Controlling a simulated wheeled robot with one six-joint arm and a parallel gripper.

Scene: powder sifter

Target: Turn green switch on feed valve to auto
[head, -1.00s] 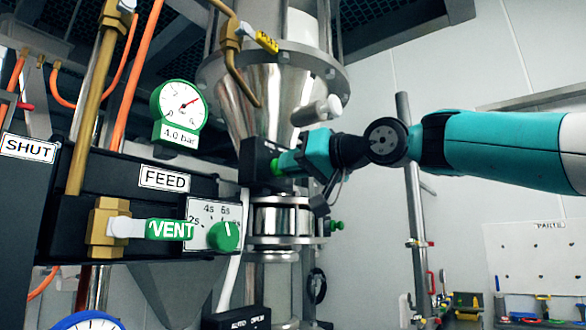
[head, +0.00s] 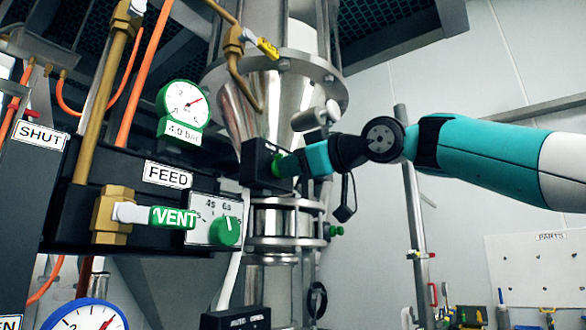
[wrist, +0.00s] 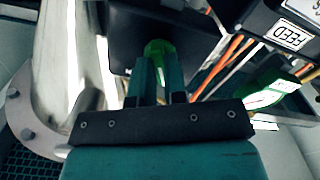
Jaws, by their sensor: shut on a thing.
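A black box (head: 256,158) is mounted on the front of the steel column, below the hopper cone. A green switch (head: 275,166) sits on its face. My gripper (head: 286,164) reaches in from the right and is shut on this green switch. In the wrist view, the green switch (wrist: 156,48) shows between the two teal fingers, against the black box (wrist: 128,22). The fingers hide most of the switch, and its setting and any position marks cannot be read.
To the left is a dark panel with a FEED label (head: 167,175), a green VENT handle (head: 172,217) and a green dial (head: 225,231). A green-rimmed gauge (head: 184,104) is above. A steel upright (head: 415,210) stands right, below my arm.

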